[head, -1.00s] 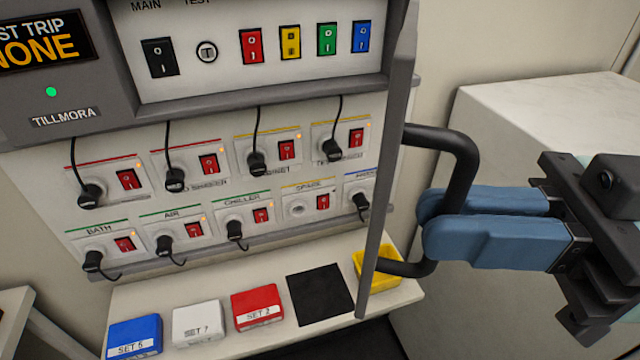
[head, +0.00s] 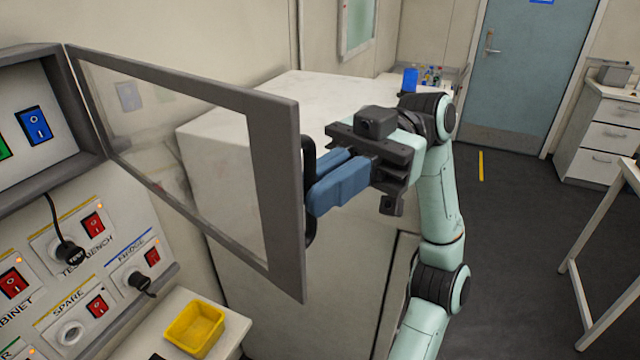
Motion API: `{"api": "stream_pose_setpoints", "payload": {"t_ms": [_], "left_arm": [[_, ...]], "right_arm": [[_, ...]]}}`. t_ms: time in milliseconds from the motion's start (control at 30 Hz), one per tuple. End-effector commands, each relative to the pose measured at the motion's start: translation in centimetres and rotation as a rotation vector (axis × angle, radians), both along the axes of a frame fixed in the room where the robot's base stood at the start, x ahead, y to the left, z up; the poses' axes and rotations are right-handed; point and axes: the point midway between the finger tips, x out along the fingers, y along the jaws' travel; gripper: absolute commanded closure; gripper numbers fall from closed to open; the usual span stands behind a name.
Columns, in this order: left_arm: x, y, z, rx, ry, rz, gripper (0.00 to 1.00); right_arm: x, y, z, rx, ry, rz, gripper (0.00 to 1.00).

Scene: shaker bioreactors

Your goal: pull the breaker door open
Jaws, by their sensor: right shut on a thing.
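The breaker door (head: 277,185) is a clear pane in a grey frame, standing swung out from the breaker panel (head: 88,255) at the left of the head view. Its hinge side is at the panel's right edge. A dark bar handle (head: 309,228) is on the outer face near the door's free edge. My right gripper (head: 318,196), with blue fingers, is shut on that handle, coming from the right. The fingers hide the middle of the handle. My left gripper is not in view.
A yellow bin (head: 194,328) sits on the shelf below the panel. A large white cabinet (head: 345,100) stands behind the door and my gripper. A white-framed table (head: 600,240) is at the right. Dark floor (head: 510,225) between is clear.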

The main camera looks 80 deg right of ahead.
Motion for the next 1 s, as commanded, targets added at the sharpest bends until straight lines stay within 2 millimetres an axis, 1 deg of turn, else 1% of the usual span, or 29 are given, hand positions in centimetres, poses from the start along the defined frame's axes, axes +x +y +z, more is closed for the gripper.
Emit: {"api": "stream_pose_setpoints", "payload": {"t_ms": [33,133,167,200,233,767,867,967,1000], "left_arm": [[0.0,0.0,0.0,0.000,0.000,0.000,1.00],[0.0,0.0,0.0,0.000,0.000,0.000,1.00],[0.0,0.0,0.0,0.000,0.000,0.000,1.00],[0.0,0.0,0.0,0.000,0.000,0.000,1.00],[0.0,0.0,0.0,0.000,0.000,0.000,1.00],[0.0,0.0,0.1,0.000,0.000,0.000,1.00],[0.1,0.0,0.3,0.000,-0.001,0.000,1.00],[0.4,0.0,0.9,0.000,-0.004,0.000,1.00],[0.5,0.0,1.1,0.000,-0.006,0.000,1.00]], "right_arm": [[0.3,-0.2,0.1,0.006,0.001,-0.011,1.00],[0.3,-0.2,0.1,0.006,0.001,-0.011,1.00],[0.4,-0.2,0.1,0.007,0.000,-0.012,0.79],[0.3,-0.2,0.1,0.006,0.001,-0.011,0.66],[0.3,-0.2,0.1,0.006,0.001,-0.010,0.64],[0.1,0.0,0.3,0.003,0.001,-0.004,0.64],[0.2,0.0,1.1,0.001,0.000,-0.004,0.64],[0.2,0.0,2.8,0.003,-0.001,-0.004,0.64],[0.2,0.0,3.6,0.003,-0.001,-0.005,0.64]]}}
